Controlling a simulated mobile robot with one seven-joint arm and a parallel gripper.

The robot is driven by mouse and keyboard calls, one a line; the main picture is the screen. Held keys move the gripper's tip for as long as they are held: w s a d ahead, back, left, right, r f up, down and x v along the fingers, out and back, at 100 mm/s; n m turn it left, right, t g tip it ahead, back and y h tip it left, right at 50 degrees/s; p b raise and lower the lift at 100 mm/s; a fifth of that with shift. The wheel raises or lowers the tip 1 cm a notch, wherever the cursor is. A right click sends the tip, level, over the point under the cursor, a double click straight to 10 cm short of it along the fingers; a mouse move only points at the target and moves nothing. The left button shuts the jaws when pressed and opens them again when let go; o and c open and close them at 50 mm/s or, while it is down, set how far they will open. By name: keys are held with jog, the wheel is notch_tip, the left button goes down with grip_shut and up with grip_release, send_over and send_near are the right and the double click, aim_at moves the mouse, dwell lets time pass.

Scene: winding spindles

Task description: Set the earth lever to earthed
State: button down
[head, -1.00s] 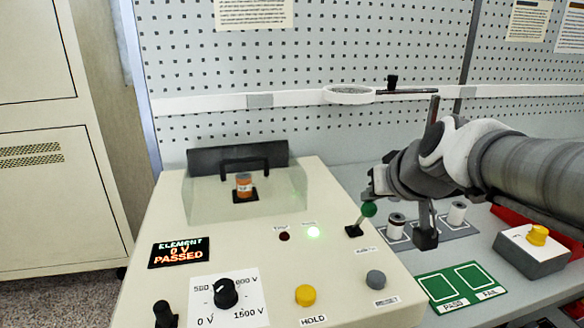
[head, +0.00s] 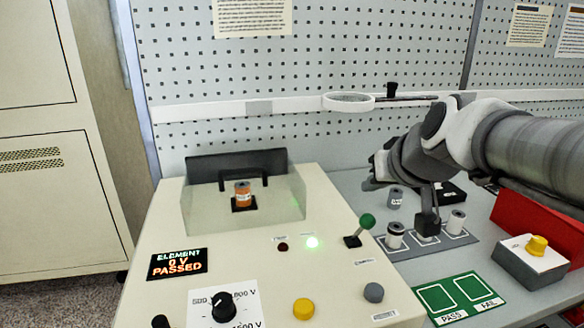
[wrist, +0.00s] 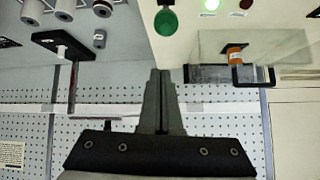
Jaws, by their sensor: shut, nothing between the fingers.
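The earth lever (head: 367,221) has a green ball knob on a short stem. It stands at the right edge of the cream tester panel (head: 255,268), and its stem leans up and to the right in the head view. Its label is too small to read. The green knob also shows in the wrist view (wrist: 165,22), beyond my fingertips. My gripper (head: 368,180) is behind and above the knob in the head view, apart from it. In the wrist view my gripper (wrist: 160,75) is shut and empty.
The display (head: 177,263) reads ELEMENT 0 V PASSED and a green lamp (head: 312,242) is lit. An orange spindle (head: 243,194) sits in the clear-walled test bay. Right of the panel are several spindles, a green PASS/FAIL mat (head: 458,297) and a yellow-button box (head: 531,260).

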jog(key=p+v, duration=0.1)
jog(key=v, duration=0.6)
jog(key=shift+s, duration=0.4)
jog(key=shift+f, duration=0.1)
jog(key=s+a+f+g+h+p, duration=0.1)
jog(key=s+a+f+g+p, duration=0.2)
jog(key=s+f, duration=0.9)
notch_tip(320, 180, up, 14)
jog(key=g+p, duration=0.1)
jog(key=p, duration=1)
